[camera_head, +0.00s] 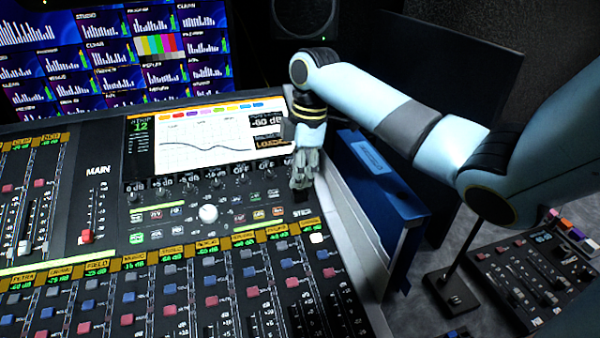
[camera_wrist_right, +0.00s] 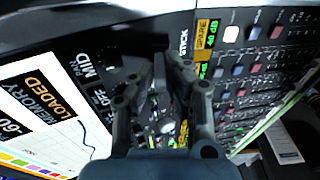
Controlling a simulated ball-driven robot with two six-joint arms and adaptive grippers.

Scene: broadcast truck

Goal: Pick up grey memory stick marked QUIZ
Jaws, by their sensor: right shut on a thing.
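My right gripper (camera_head: 301,188) reaches down to the upper right of the mixing console (camera_head: 75,180), beside the screen's right edge. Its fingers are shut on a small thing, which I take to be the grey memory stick. The fingers mostly hide it, and no QUIZ mark is readable. In the right wrist view, the fingertips of my right gripper (camera_wrist_right: 168,62) are close together next to the printed word STICK (camera_wrist_right: 184,44). I cannot tell whether the stick is in a slot or clear of the panel. My left gripper is not in view.
The console screen (camera_head: 195,140) is just left of the gripper and shows LOADED. Faders and buttons fill the panel below. A blue case (camera_head: 375,170) stands right of the console. A smaller control panel (camera_head: 530,275) is at the far right.

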